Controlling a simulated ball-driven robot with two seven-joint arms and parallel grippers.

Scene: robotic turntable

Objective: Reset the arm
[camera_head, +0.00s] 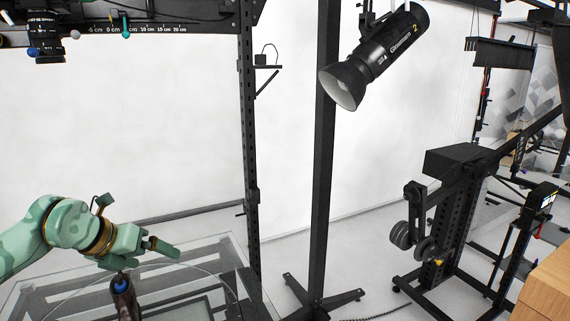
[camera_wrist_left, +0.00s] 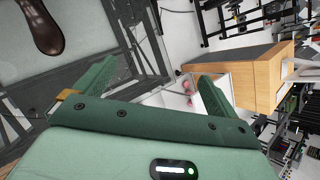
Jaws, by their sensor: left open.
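My left arm comes in from the left in the head view, in pale green. Its gripper (camera_head: 150,254) is over the glass-topped frame (camera_head: 190,268) at the lower left. In the left wrist view both green fingers of the left gripper (camera_wrist_left: 162,74) stand wide apart with nothing between them. A dark brown, rounded object (camera_head: 125,302) with a blue part on top is just below the gripper in the head view, cut off by the bottom edge. A dark brown object (camera_wrist_left: 44,30) also shows at the upper left of the wrist view, apart from the fingers. My right gripper is out of view.
A black post (camera_head: 325,180) with a studio lamp (camera_head: 380,52) stands right of the glass-topped frame. A black wheeled stand (camera_head: 445,220) is farther right. A wooden cabinet (camera_head: 545,290) is at the lower right. A black ruled beam (camera_head: 160,30) crosses the upper left.

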